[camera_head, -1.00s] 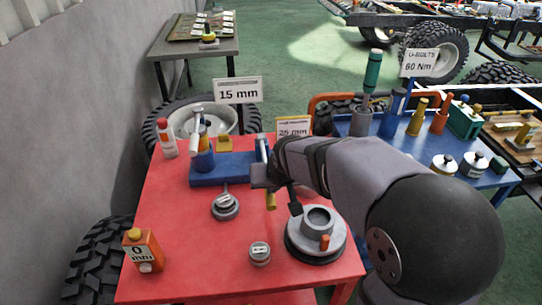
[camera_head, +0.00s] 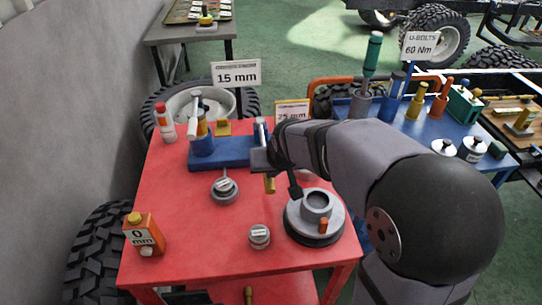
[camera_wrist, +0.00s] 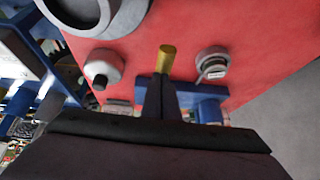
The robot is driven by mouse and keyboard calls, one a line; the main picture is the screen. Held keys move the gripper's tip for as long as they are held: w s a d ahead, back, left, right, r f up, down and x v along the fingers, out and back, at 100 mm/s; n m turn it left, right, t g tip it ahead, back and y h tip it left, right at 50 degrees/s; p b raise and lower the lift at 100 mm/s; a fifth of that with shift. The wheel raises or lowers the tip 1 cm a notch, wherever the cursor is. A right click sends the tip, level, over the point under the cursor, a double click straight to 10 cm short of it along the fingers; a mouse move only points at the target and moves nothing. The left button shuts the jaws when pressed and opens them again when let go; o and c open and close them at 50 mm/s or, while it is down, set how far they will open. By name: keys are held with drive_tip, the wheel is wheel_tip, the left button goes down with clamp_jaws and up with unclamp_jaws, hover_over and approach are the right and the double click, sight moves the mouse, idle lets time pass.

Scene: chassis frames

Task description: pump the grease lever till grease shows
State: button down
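The blue pump-like unit (camera_head: 232,155) sits at the back of the red table. At its left end is a blue cylinder (camera_head: 203,146) with a white-handled lever (camera_head: 192,127); a metal upright (camera_head: 262,132) stands at its right end. My gripper (camera_head: 264,168) is at the unit's right front, its dark fingers close together around a brass-coloured handle (camera_head: 269,185). The handle also juts past my fingertips in the wrist view (camera_wrist: 166,58). My fingers hide its joint with the unit. I cannot make out any grease.
A round grey hub (camera_head: 314,222) stands right of my gripper. A dial-like part (camera_head: 224,189) and a small round part (camera_head: 259,237) lie in front. An orange box (camera_head: 144,235) is at left, a red-and-white bottle (camera_head: 165,122) behind. A blue table (camera_head: 400,125) adjoins at right.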

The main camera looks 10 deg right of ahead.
drive_tip(key=p+v, duration=0.1)
drive_tip(key=v, duration=1.2)
drive_tip(key=shift+w+d+r, duration=0.2)
drive_tip(key=shift+w+r, duration=0.05)
drive_tip(key=shift+r, duration=0.2)
idle(0.3)
drive_tip(key=s+d+f+n+g+p, duration=0.1)
drive_tip(key=s+d+f+g+p, duration=0.15)
drive_tip(key=s+f, duration=0.75)
drive_tip(key=s+d+f+m+g+p, duration=0.1)
drive_tip(key=s+d+g+p, duration=0.2)
drive_tip(key=s+p, duration=0.2)
drive_tip(key=shift+s+d+f+h, duration=0.15)
drive_tip(key=shift+s+f+h, duration=0.25)
drive_tip(key=shift+s, duration=0.3)
drive_tip(key=shift+g, duration=0.25)
drive_tip(key=shift+r, duration=0.1)
